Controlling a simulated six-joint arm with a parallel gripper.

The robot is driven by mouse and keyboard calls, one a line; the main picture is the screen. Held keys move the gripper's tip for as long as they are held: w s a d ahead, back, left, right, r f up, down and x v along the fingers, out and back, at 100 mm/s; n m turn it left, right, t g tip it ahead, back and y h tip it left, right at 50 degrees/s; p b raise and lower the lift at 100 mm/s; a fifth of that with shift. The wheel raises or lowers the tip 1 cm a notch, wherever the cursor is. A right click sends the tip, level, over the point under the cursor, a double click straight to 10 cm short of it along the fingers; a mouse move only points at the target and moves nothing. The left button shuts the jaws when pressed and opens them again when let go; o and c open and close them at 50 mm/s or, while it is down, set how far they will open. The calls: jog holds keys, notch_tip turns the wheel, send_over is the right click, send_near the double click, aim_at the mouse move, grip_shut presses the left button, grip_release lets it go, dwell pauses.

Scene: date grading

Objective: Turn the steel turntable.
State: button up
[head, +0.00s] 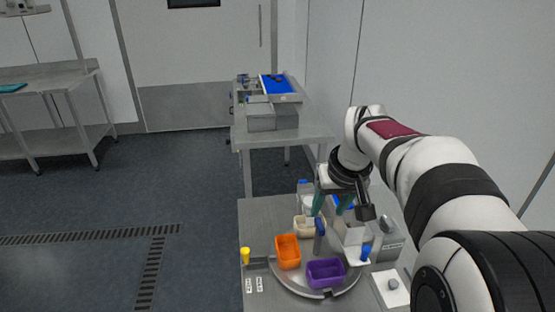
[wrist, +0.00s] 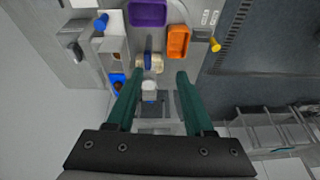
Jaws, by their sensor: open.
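The steel turntable (head: 300,291) is a round plate let into the near end of the steel bench in the head view. An orange tray (head: 288,252) and a purple tray (head: 325,272) stand on it, with a cream tray (head: 304,226) behind. A grey-blue upright post (head: 319,237) rises near its middle. My gripper (head: 331,208) is above the far side of the turntable, its green fingers apart and empty. In the wrist view the open fingers (wrist: 158,76) point toward the trays, and the orange tray (wrist: 178,41) and purple tray (wrist: 148,13) lie beyond them.
A yellow peg (head: 245,256) stands at the bench's left edge and a blue peg (head: 365,252) at the right. White containers (head: 350,238) crowd the right side under my arm. A second bench (head: 285,133) with grey boxes stands behind. The floor at left is clear.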

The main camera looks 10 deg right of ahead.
send_near(320, 224)
jog(key=shift+n+t, duration=0.3)
jog(key=x, duration=0.9)
jog(key=shift+s, duration=0.2)
grip_shut()
dwell(0.5)
